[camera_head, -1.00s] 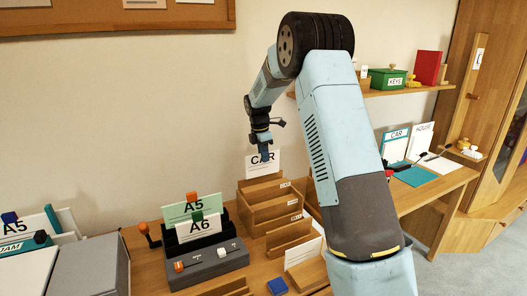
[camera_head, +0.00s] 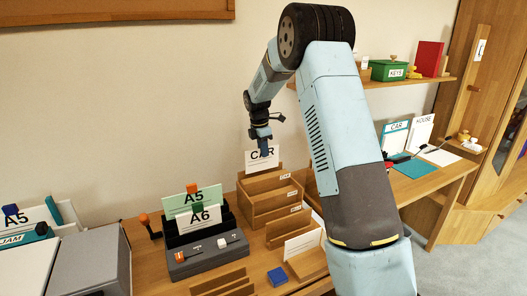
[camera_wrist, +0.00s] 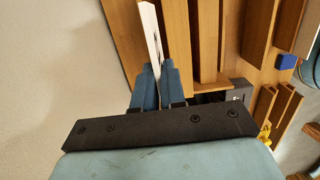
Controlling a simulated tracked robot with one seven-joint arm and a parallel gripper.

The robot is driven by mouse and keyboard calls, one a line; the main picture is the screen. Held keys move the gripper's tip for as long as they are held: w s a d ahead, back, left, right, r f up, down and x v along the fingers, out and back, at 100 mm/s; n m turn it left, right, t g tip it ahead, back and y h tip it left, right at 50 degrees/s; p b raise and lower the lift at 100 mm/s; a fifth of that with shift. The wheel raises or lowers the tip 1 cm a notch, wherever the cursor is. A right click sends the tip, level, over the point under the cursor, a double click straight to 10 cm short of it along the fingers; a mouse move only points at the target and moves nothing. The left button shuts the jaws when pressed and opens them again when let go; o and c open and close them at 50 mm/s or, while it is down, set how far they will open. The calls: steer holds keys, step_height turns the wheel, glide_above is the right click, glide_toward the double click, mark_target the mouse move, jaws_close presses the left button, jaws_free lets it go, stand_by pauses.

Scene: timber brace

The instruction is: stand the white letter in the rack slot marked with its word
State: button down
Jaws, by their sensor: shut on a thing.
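The white letter (camera_head: 262,158) reads CAR and stands upright at the back of the wooden rack (camera_head: 268,206). Its lower edge is hidden behind the rack's rear boards, so I cannot tell whether it rests on the slot floor. My gripper (camera_head: 264,143) is shut on the letter's top edge, above the rack. In the wrist view, the two blue fingers of my gripper (camera_wrist: 158,82) pinch the white letter (camera_wrist: 152,35), seen edge-on beside the rack's boards (camera_wrist: 207,40). The rack steps down toward the front, with small word labels too small to read surely.
A grey switch box (camera_head: 208,256) with A5 and A6 cards stands left of the rack. A blue block (camera_head: 277,277) lies in front. Other cards reading CAR (camera_head: 396,133) and HOUSE (camera_head: 422,130) stand at the right. The wall is close behind the rack.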

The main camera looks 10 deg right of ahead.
mark_target(264, 170)
steer(key=shift+f, duration=0.3)
stand_by(0.5)
steer(key=shift+f, duration=2.55)
steer(key=c, duration=0.6)
jaws_free()
steer(key=shift+c, duration=0.2)
steer(key=shift+r, duration=4.05)
